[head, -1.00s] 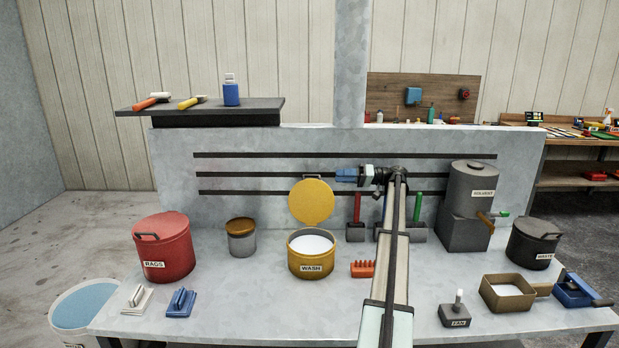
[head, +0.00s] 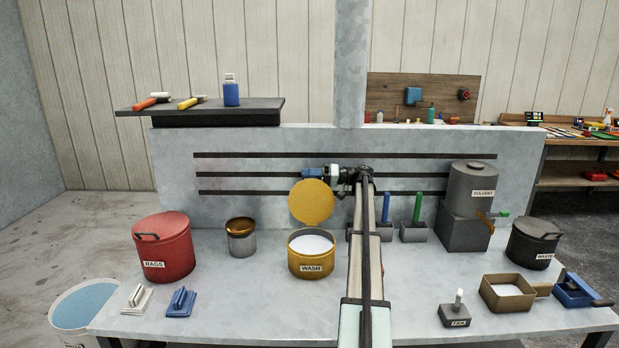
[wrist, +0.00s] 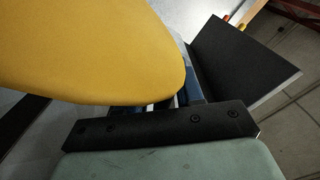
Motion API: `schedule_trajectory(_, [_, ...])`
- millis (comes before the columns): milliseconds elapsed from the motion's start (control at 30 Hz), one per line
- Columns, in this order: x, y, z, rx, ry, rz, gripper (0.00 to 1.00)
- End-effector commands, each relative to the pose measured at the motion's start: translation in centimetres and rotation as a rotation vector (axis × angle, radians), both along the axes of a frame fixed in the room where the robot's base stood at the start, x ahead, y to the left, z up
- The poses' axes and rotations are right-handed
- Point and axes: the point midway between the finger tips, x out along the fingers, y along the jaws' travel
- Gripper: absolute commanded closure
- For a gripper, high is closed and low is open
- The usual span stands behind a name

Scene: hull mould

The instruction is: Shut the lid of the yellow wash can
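The yellow wash can (head: 311,263), labelled WASH, stands on the bench with pale contents showing inside. Its round yellow lid (head: 312,202) stands open, upright behind the can. My gripper (head: 308,173) is at the lid's upper edge, seen from the head camera, pointing left with blue fingers. In the wrist view the lid (wrist: 90,45) fills the upper left and hides most of my gripper (wrist: 160,103), so I cannot tell whether the fingers are apart or whether they touch the lid.
A red RAGS bin (head: 163,250) and a small brown-topped pot (head: 241,238) stand left of the can. My arm crosses the bench just right of it. Tool holders (head: 414,232) and a grey solvent tank (head: 470,200) are farther right. A dark shelf (head: 205,106) sits above left.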

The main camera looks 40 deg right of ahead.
Motion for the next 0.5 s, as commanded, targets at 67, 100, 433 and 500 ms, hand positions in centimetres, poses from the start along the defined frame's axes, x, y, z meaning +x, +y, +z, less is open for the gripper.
schedule_trajectory(67, [0.03, 0.03, 0.00, 0.000, 0.000, 0.000, 0.64])
schedule_trajectory(100, [0.03, 0.02, 0.01, 0.000, 0.000, 0.000, 0.64])
schedule_trajectory(433, [0.01, -0.02, -0.01, -0.001, 0.001, -0.001, 0.84])
schedule_trajectory(500, [0.02, -0.03, -0.05, -0.001, 0.001, -0.001, 0.91])
